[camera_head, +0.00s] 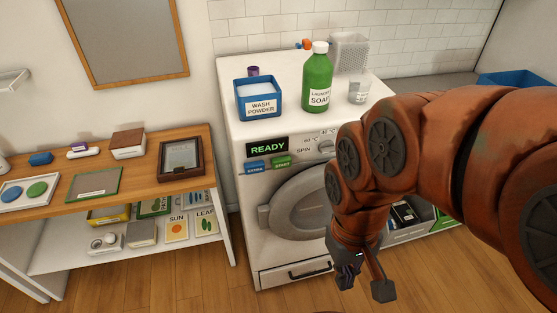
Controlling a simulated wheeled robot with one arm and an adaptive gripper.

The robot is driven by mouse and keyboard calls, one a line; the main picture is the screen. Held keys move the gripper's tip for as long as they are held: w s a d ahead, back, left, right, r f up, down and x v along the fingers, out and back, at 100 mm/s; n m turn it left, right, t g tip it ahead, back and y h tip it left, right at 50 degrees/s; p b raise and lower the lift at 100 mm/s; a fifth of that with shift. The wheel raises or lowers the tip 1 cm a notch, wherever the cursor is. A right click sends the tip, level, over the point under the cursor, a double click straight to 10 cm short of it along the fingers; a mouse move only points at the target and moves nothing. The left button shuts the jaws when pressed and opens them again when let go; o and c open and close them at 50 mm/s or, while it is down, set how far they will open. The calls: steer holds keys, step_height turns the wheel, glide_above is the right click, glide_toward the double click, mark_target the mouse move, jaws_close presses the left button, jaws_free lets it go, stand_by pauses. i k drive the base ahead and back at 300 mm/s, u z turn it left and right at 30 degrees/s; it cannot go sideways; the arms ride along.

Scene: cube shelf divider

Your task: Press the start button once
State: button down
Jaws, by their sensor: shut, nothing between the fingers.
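The green start button (281,161) is on the front panel of the white washing machine (235,130), to the right of a blue button labelled "EXTRA" (255,165). Above them a dark display (268,147) reads "READY" in green. My gripper (347,283) hangs low in front of the machine, below and to the right of the start button and apart from it. It points down and looks shut, with nothing held. My orange arm covers the right part of the machine's front and part of its round door (298,205).
On the machine's top stand a blue wash powder box (260,109), a green soap bottle (317,80), a clear cup (359,91) and a grey perforated holder (350,50). A wooden shelf table (125,192) with several items stands at left. The space before the buttons is clear.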

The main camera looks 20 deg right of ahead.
mark_target(284, 162)
steer(key=z, duration=1.35)
steer(key=k, duration=0.9)
steer(key=u, duration=1.5)
steer(key=i, duration=0.55)
